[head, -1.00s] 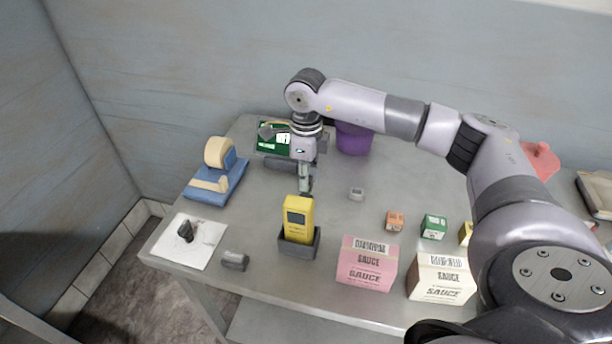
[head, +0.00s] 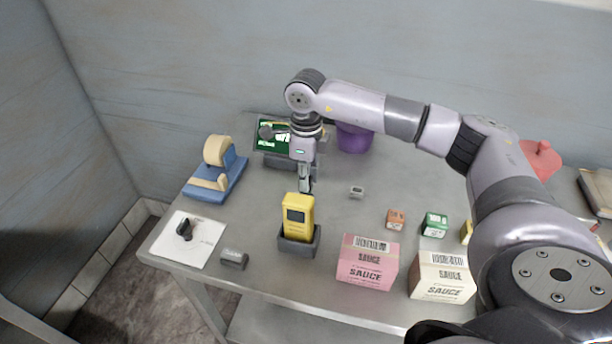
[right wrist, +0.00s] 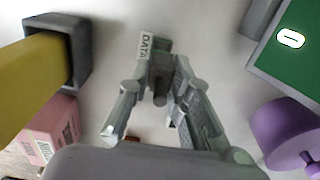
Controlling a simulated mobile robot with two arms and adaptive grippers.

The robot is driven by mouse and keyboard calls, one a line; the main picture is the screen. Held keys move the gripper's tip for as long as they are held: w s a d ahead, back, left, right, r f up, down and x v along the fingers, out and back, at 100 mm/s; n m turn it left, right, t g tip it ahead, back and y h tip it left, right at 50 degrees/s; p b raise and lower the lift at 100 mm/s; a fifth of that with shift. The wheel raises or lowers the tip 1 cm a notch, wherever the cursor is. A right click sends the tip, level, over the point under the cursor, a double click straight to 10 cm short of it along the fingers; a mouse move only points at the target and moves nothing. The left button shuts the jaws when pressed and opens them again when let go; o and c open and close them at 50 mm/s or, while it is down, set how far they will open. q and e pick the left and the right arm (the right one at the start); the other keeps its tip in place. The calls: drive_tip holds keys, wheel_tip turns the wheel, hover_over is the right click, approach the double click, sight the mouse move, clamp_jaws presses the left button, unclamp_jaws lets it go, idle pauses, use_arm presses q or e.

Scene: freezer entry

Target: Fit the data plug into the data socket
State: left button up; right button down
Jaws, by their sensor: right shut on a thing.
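My right gripper (head: 305,190) points down over the table behind the yellow handset. In the right wrist view its fingertips (right wrist: 160,72) close on a small dark grey piece with a round stub, which I take for the data plug (right wrist: 160,97). A white DATA label (right wrist: 146,45) shows right beside that piece; I cannot tell whether it is fixed to it. The fingers hide most of the piece in the head view. I cannot identify the data socket with certainty; a small grey block (head: 357,192) sits to the right of the gripper. My left gripper is not in view.
The yellow handset (head: 298,214) stands in a dark holder in front of the gripper. A green panel (head: 262,148) and a purple container (head: 353,139) are behind. Sauce boxes (head: 367,262) stand at front right, a blue-and-cream dispenser (head: 232,165) at left.

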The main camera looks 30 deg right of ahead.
drive_tip(key=shift+f+b, duration=0.8)
drive_tip(key=shift+f, duration=0.25)
drive_tip(key=c, duration=1.4)
unclamp_jaws()
drive_tip(key=shift+o, duration=0.2)
drive_tip(key=shift+r, duration=0.1)
wheel_tip(320, 180, up, 12)
drive_tip(key=shift+f, duration=0.1)
